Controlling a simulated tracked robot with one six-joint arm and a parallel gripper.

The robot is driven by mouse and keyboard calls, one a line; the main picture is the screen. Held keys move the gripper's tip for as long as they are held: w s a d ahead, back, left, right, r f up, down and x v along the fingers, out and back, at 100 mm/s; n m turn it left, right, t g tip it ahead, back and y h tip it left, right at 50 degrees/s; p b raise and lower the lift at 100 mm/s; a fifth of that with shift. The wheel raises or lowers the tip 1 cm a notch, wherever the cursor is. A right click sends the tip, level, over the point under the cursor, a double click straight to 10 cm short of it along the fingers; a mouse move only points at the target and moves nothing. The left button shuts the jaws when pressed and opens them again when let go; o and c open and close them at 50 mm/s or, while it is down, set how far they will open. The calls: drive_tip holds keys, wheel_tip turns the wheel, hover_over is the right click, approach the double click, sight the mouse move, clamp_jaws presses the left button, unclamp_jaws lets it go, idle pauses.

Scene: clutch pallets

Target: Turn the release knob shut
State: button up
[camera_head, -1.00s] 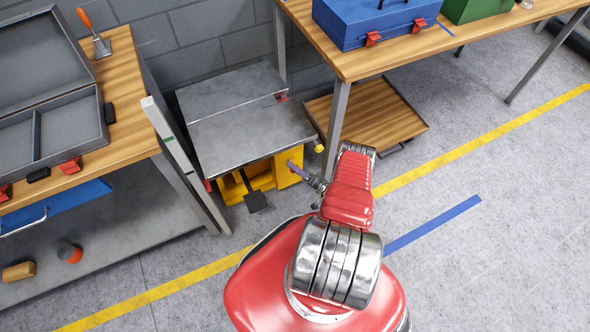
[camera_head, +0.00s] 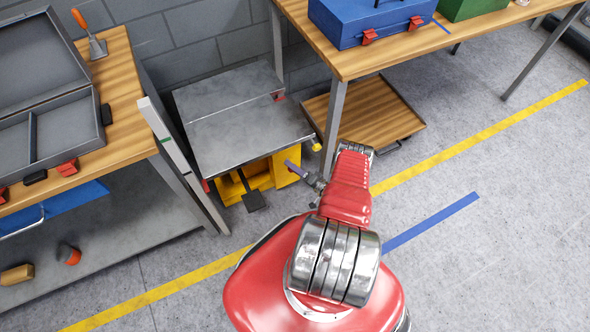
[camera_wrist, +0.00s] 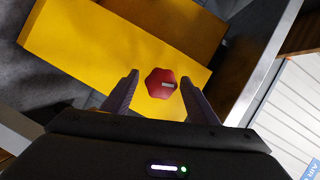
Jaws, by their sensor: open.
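In the wrist view the release knob (camera_wrist: 160,83) is a red, roughly hexagonal knob with a pale mark on its right half. It sits on a yellow block (camera_wrist: 110,45). My gripper (camera_wrist: 159,80) is open, with one dark finger at the left of the knob and one at the right. Gaps show between the fingers and the knob. In the head view my gripper (camera_head: 294,168) points at the yellow base (camera_head: 262,174) under a grey metal platform (camera_head: 240,118). The knob cannot be made out there.
A black pedal (camera_head: 255,201) sticks out at the front of the yellow base. A workbench (camera_head: 135,120) with an open grey case stands at the left. Another bench (camera_head: 350,60) stands at the back right, with a wooden dolly (camera_head: 370,120) beneath. The floor at the right is open.

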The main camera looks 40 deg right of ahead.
drive_tip(key=shift+s, duration=0.1)
drive_tip(key=s+d+r, duration=0.1)
drive_tip(key=s+r, duration=0.1)
drive_tip(key=s, duration=1.1)
drive_tip(key=shift+s, duration=0.2)
drive_tip(key=shift+d, duration=0.1)
